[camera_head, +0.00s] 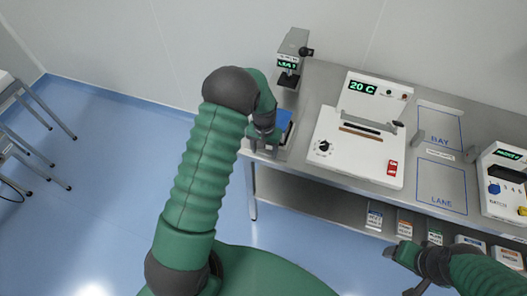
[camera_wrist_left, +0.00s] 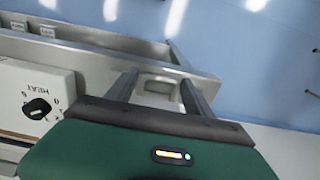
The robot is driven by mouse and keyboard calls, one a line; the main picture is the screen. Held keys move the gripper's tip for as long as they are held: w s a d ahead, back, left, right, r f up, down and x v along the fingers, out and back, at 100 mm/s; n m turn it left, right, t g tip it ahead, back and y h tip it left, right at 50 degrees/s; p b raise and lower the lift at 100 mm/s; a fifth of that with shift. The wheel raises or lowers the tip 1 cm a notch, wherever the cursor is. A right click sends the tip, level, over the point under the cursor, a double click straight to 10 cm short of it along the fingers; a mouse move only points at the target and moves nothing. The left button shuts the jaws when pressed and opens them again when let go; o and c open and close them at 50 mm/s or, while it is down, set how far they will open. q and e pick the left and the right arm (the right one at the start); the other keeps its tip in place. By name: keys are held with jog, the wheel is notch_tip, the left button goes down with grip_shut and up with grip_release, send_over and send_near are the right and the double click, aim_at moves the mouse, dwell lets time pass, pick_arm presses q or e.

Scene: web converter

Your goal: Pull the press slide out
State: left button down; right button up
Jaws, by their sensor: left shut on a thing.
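The press (camera_head: 291,62) stands at the left end of the steel bench, with a grey head and a lit green display. Its slide (camera_head: 284,124) shows as a blue-topped plate at the bench's front left, partly hidden by my left arm. My left gripper (camera_head: 263,147) is at the slide's front, shut on its handle. In the left wrist view, the two dark fingers (camera_wrist_left: 160,92) stand on either side of the pale grey handle (camera_wrist_left: 158,87). My right gripper (camera_head: 402,268) is in front of the bench at lower right, apart from everything, its fingers spread and empty.
A white heater unit (camera_head: 360,145) reading 20 C stands right of the slide; its dial side shows close by in the left wrist view (camera_wrist_left: 38,108). Blue-outlined BAY and LANE areas (camera_head: 441,185) are empty. Another machine (camera_head: 503,185) stands far right. Several small boxes (camera_head: 404,222) sit on the lower shelf.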

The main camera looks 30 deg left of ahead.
pick_arm(q)
jog(key=shift+s+d, duration=0.15)
jog(key=c, duration=0.7)
grip_release()
jog(key=shift+d, duration=0.1)
jog(key=shift+s+r, duration=0.1)
jog(key=shift+r, duration=0.2)
notch_tip(320, 180, up, 16)
jog(key=b, duration=0.2)
jog(key=shift+r+b, duration=0.15)
jog(key=shift+b, duration=0.2)
